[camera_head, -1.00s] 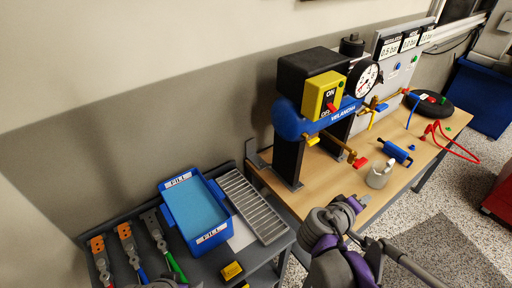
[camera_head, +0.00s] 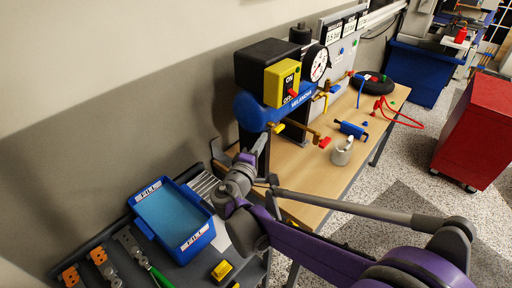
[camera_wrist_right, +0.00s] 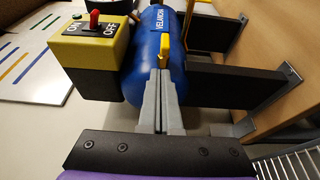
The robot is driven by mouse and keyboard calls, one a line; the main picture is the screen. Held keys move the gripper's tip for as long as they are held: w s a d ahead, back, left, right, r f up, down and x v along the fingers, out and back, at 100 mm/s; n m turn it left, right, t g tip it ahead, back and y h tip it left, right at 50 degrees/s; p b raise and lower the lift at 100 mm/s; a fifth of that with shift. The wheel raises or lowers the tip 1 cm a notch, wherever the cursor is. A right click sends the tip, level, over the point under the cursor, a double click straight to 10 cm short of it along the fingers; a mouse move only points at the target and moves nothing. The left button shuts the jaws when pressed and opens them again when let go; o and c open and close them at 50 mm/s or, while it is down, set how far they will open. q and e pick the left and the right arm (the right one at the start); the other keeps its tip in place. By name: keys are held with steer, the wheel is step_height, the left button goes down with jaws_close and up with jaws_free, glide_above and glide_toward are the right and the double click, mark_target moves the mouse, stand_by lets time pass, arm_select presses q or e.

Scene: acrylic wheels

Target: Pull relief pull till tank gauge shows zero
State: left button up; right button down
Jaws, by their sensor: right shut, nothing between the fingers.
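The blue tank (camera_head: 252,110) of the compressor stands at the left end of the wooden bench; it also shows in the right wrist view (camera_wrist_right: 146,80). Its white round gauge (camera_head: 319,63) faces right; the needle is too small to read. A yellow handle (camera_head: 277,127) sticks out low on the tank's front; I cannot tell if it is the relief pull. In the wrist view a yellow piece (camera_wrist_right: 163,48) stands just beyond my fingertips. My right gripper (camera_head: 263,142) is shut and empty, pointing up at the tank's near side, close to the yellow handle. My left gripper is out of view.
A yellow switch box (camera_head: 283,82) with a red switch sits on the compressor. A brass pipe with a red handle (camera_head: 324,142), a light cup (camera_head: 342,152) and a blue cylinder (camera_head: 352,129) are to the right. A blue tray (camera_head: 196,243) is at lower left.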

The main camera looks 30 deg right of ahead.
mark_target(271, 126)
steer(key=x, duration=0.4)
steer(key=shift+w+d, duration=0.25)
steer(key=shift+w, duration=0.05)
steer(key=shift+s, duration=0.1)
